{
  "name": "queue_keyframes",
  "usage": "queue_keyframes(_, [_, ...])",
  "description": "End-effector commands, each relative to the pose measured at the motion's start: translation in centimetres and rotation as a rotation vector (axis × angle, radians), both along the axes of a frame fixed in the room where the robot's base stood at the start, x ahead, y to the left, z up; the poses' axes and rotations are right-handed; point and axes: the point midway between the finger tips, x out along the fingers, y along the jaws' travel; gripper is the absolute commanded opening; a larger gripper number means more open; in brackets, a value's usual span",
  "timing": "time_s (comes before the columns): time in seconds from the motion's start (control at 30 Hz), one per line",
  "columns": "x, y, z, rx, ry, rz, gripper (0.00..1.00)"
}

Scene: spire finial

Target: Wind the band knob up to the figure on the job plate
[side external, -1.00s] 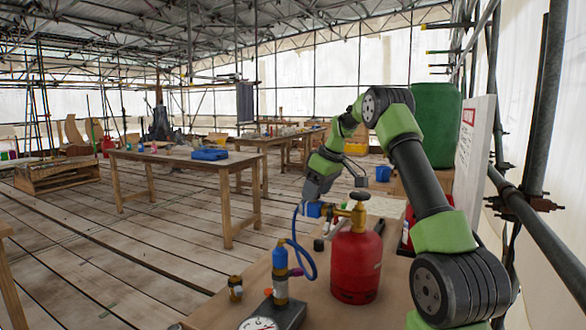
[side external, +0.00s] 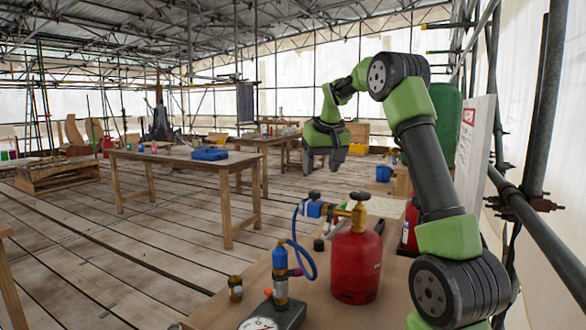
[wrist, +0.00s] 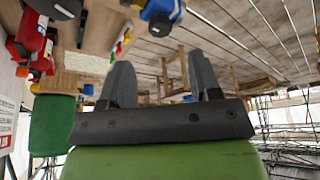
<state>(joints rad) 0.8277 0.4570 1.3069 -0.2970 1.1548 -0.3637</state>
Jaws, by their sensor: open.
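My gripper (side external: 323,166) is open and empty. It hangs in the air above and slightly behind a blue regulator (side external: 314,209) with a dark round knob (side external: 314,195) on top. The regulator sits on a brass valve of a red gas bottle (side external: 354,265). Both fingers (wrist: 159,62) show in the wrist view with nothing between them; the blue regulator body (wrist: 160,8) and its dark knob (wrist: 160,25) are at the top edge. I cannot tell which part is the job plate; a white board (side external: 473,145) with a red heading stands at right, its text unreadable.
A blue hose (side external: 309,262) loops from the regulator to a blue-and-brass fitting (side external: 279,272) on a gauge block. The gauge face (side external: 260,323) is cut off by the bottom edge. A second dark handle (side external: 360,196) tops the bottle. Air around my gripper is clear.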

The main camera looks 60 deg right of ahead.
Motion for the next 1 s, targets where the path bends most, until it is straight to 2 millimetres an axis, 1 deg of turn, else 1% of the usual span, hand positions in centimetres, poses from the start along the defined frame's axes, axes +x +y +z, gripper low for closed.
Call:
queue_keyframes(0.03, [-0.3,0.3,1.1,-0.004,-0.005,-0.001,0.57])
queue_keyframes(0.1, [-0.7,0.7,2.5,-0.004,-0.005,-0.001,0.57])
queue_keyframes(0.2, [-0.2,2.8,3.1,0.002,-0.019,0.031,0.57])
queue_keyframes(0.4, [0.2,6.9,4.2,0.012,-0.056,0.083,0.57])
queue_keyframes(0.63, [0.0,11.6,5.1,0.027,-0.099,0.145,0.57])
queue_keyframes(0.87, [-0.9,16.3,5.7,0.049,-0.143,0.208,0.57])
queue_keyframes(1.0, [-1.9,19.2,5.7,0.066,-0.17,0.248,0.57])
